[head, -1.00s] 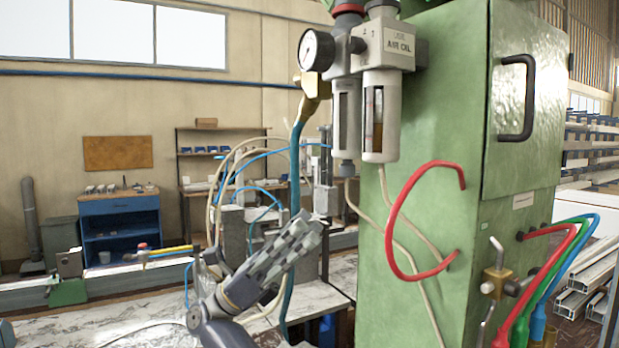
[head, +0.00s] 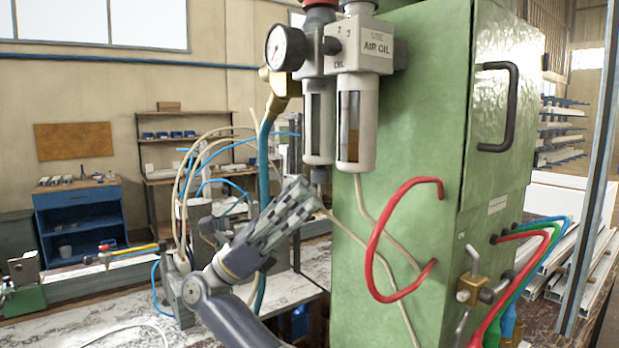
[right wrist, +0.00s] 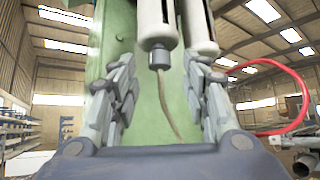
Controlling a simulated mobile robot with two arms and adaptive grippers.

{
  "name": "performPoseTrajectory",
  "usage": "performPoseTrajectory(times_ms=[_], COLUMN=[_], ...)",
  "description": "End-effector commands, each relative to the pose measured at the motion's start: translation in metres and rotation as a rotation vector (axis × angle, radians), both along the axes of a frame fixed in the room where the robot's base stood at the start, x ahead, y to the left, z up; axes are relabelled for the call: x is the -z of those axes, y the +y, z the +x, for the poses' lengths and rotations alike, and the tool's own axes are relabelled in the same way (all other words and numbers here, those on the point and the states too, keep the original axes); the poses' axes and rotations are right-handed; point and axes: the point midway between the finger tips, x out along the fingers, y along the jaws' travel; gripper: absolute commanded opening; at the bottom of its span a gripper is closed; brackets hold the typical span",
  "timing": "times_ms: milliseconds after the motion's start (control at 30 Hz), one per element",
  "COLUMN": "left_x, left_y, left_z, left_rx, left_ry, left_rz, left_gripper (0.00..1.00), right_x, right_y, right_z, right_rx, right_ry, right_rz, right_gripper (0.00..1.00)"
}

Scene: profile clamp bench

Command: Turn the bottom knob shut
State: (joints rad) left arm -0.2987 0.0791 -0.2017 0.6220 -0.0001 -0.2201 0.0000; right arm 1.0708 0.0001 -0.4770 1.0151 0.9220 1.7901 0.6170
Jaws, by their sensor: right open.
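The bottom knob (head: 320,174) is a small dark grey cylinder under the left clear-windowed bowl (head: 319,120) of the air unit. It also shows in the right wrist view (right wrist: 159,58), hanging from the white bowl with a thin beige tube below it. My right gripper (head: 303,198) reaches up at a slant, its fingertips just below and left of the knob. In the right wrist view its open fingers (right wrist: 160,80) stand either side of the knob and tube, with gaps on both sides. Nothing is held. My left gripper is not in view.
A second bowl (head: 356,125) hangs close on the right, and a pressure gauge (head: 286,48) sits upper left. The green cabinet (head: 420,120) stands behind, with a red hose loop (head: 372,240) on its side. A blue-green hose (head: 263,150) runs behind my gripper.

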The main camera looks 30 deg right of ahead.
Motion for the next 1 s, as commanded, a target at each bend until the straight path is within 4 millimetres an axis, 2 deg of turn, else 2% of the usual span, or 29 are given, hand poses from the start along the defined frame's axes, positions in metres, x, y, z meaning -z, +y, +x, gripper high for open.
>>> performPoseTrajectory(times_ms=[33, 200, 533, 567, 733, 1000], left_x=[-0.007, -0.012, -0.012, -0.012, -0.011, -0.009], left_y=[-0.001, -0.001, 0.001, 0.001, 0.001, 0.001], left_z=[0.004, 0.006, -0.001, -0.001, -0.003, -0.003], left_rx=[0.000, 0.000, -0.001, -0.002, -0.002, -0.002], left_ry=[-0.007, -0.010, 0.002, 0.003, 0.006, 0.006], left_rz=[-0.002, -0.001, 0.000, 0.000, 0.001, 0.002], left_gripper=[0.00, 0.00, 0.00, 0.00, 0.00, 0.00], right_x=[-0.008, -0.016, -0.017, -0.017, -0.017, -0.016], right_y=[-0.005, -0.014, -0.016, -0.016, -0.016, -0.016], right_z=[-0.002, -0.007, -0.008, -0.008, -0.008, -0.008], right_rx=[0.001, 0.000, -0.001, -0.001, -0.001, -0.008], right_ry=[-0.001, 0.000, 0.001, 0.001, 0.001, 0.001], right_rz=[0.000, -0.001, -0.001, -0.001, 0.000, 0.000], right_gripper=[0.43, 0.43, 0.43, 0.41, 0.02, 0.00])
